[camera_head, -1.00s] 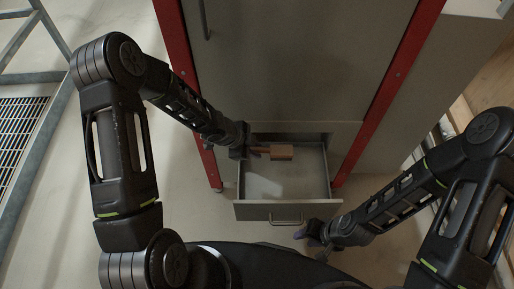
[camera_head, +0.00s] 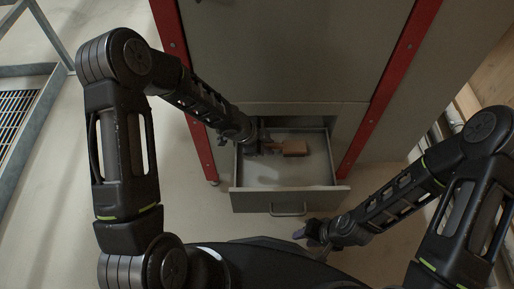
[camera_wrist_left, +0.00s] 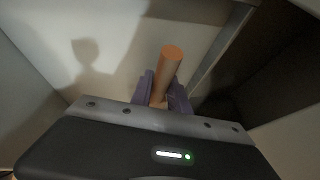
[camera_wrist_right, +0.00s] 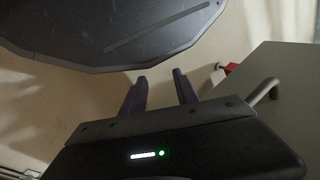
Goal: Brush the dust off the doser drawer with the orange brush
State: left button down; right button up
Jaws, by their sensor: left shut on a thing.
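The doser drawer (camera_head: 240,200) is pulled out at the base of the cabinet, with its handle (camera_head: 288,213) at the front. The orange brush (camera_head: 293,147) is over the rear part of the drawer, its block to the right of my left gripper. My left gripper (camera_head: 263,144) is shut on the brush's handle. In the left wrist view the round handle (camera_wrist_left: 168,68) stands up between the purple fingers. Dust cannot be made out clearly. My right gripper (camera_head: 308,234) is low in front of the drawer, near its right front corner. In the right wrist view its fingers (camera_wrist_right: 160,92) are apart and empty.
The grey cabinet (camera_head: 300,60) with red uprights (camera_head: 398,75) rises behind the drawer. A metal frame with a grating (camera_head: 15,112) is on the floor at left. Floor between them is clear. Wooden boards (camera_head: 488,75) are at right.

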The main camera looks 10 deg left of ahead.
aim_at(289, 146)
pick_arm(q)
jog(key=d, duration=0.2)
jog(key=w+d+b, duration=0.1)
jog(key=d, duration=0.2)
jog(key=shift+w+f+b, duration=0.1)
jog(key=shift+b, duration=0.2)
jog(key=shift+w+d, duration=0.2)
jog(key=shift+d, duration=0.55)
jog(key=shift+f+b, duration=0.5)
jog(key=shift+b, duration=0.3)
jog(key=shift+s+a+r+p, duration=0.1)
jog(key=shift+s+a+p, duration=0.1)
jog(key=shift+a+p, duration=0.4)
jog(key=shift+s+a+r+p, duration=0.1)
jog(key=shift+s+a+p, duration=0.1)
jog(key=shift+a, duration=0.7)
jog(key=shift+s+a+r+p, duration=0.15)
jog(key=shift+a+p, duration=0.25)
jog(key=shift+a, duration=0.35)
jog(key=shift+s+a+f, duration=0.15)
jog(key=shift+a+f, duration=0.05)
jog(key=shift+a, duration=0.3)
